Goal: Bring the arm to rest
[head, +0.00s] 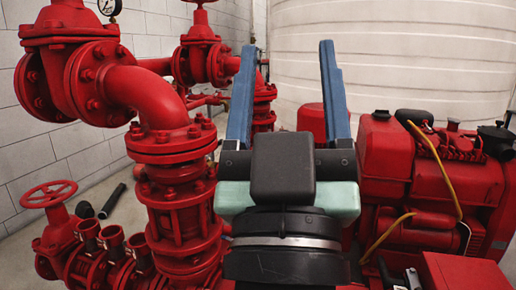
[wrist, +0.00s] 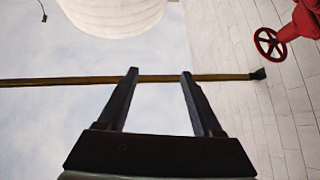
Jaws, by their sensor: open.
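My gripper (head: 288,46) stands in the middle of the head view with its two blue fingers pointing up and spread wide apart. Nothing is between the fingers in that view. In the wrist view my gripper (wrist: 160,73) is also open, and its fingers overlap a long thin brown bar (wrist: 60,81) that crosses the picture. I cannot tell how far the bar is from the fingers, and no contact is clear. My dark wrist hides part of the red machinery behind it in the head view.
Red pipes and valves (head: 170,150) stand close on the left, with a pressure gauge (head: 109,6) above. A red engine (head: 430,165) is on the right. A big white tank (head: 400,60) is behind. A red handwheel (wrist: 268,43) shows near the pale wall (wrist: 235,45).

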